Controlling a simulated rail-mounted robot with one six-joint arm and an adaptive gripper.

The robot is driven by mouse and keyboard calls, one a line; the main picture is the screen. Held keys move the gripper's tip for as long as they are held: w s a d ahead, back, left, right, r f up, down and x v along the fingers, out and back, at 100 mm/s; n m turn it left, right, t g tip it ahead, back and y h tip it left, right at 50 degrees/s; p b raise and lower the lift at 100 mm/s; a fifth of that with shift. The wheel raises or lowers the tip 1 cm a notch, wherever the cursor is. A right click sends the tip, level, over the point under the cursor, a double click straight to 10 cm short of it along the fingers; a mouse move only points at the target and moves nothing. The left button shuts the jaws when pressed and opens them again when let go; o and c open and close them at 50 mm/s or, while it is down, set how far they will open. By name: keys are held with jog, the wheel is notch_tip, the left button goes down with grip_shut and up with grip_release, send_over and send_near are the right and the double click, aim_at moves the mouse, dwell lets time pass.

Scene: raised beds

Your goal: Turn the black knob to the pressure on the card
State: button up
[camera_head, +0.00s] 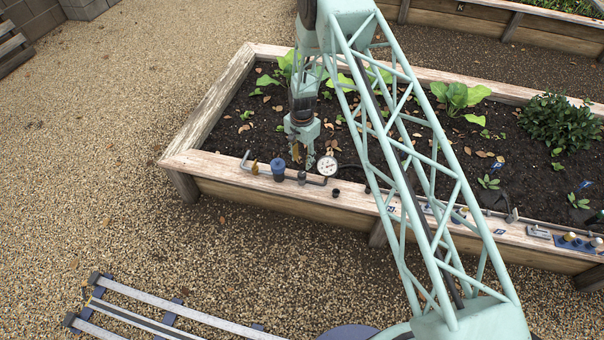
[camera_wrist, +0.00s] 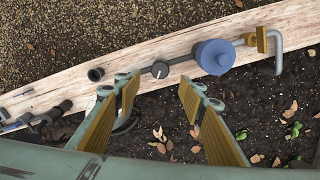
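The black knob (camera_head: 302,177) is on the pipe assembly along the front board of the raised bed. In the wrist view, the round black knob (camera_wrist: 160,69) has a pale mark on top and lies just beyond the fingertips. My gripper (camera_head: 303,158) points down above the soil, behind the pipe. In the wrist view my gripper (camera_wrist: 160,83) is open, its yellow pads apart with nothing between them. The white round gauge (camera_head: 327,166) stands right of the knob; in the wrist view its rim (camera_wrist: 126,123) is mostly hidden by the left finger. I cannot make out a pressure card.
A blue dome (camera_wrist: 215,56) and a yellow-handled valve (camera_wrist: 261,39) share the pipe. A black cup (camera_wrist: 95,74) stands on the wooden board (camera_head: 230,172). Leafy plants (camera_head: 459,97) grow in the bed. More fittings (camera_head: 569,237) sit farther right. Gravel lies in front.

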aim_at(302, 173)
jog(key=shift+f+b, duration=0.45)
jog(key=shift+f, duration=4.5)
jog(key=shift+c, duration=0.7)
jog(key=c, duration=0.7)
